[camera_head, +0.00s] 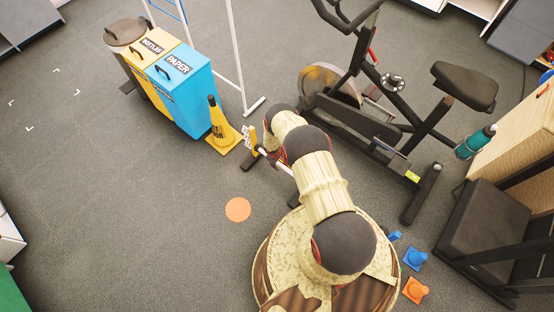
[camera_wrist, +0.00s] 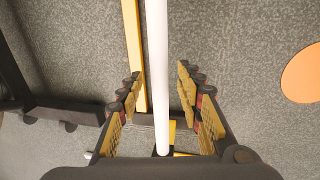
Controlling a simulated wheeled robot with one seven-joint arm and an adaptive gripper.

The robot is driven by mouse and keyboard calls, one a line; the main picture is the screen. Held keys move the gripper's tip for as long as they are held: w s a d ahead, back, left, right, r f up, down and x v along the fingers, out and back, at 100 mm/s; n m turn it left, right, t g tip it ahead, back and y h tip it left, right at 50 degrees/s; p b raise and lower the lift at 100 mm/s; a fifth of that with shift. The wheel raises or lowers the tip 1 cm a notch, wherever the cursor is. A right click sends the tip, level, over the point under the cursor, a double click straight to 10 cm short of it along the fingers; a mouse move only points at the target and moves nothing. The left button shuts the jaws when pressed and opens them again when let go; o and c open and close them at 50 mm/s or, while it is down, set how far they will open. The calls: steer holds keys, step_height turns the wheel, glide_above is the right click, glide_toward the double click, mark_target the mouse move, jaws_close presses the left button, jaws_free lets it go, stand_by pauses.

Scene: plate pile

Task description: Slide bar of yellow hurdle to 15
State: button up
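The hurdle stands on the floor beyond my arm. Its yellow upright (camera_head: 254,141) and part of its white bar (camera_head: 274,162) show in the head view; my arm hides the rest. In the wrist view, the white bar (camera_wrist: 157,50) runs lengthwise between the fingers of my gripper (camera_wrist: 158,88). The fingers are open, with a gap on each side of the bar. A yellow hurdle part (camera_wrist: 133,45) lies just left of the bar there. A small white marked piece (camera_head: 247,136) is beside the upright, but its numbers are too small to read.
An exercise bike (camera_head: 385,110) stands to the right. The floor around the orange disc (camera_head: 238,209) is clear.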

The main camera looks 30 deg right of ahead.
step_height(320, 180, up, 11)
steer(key=a, duration=0.2)
steer(key=shift+s, duration=0.35)
stand_by(0.7)
